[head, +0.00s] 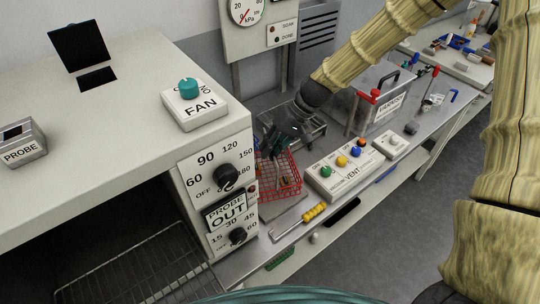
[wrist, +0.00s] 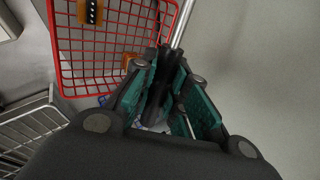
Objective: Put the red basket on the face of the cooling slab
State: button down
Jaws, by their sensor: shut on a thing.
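The red basket (head: 283,183) is a wire-mesh basket beside the front of the white oven-like unit, above the bench. It also shows in the wrist view (wrist: 62,62), with a few small brown and black parts in it. My gripper (head: 270,147) is shut at the basket's side; in the wrist view its teal-padded fingers (wrist: 162,88) close around the basket's metal handle rod (wrist: 182,22). A flat grey plate (head: 283,212), which looks like the cooling slab, lies under and in front of the basket. I cannot tell whether the basket touches it.
The white unit (head: 205,165) with dials stands close on the left. A VENT button box (head: 345,175) is right of the basket. A yellow-handled tool (head: 314,212) lies near the front edge. A wire rack (head: 305,130) and a lidded tank (head: 375,100) stand behind.

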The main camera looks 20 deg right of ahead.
jog(key=shift+f+p, duration=0.65)
jog(key=shift+f, duration=1.3)
jog(key=c, duration=1.4)
grip_release()
jog(key=shift+b+v, duration=1.7)
jog(key=shift+v, duration=4.4)
jog(key=shift+a, duration=0.1)
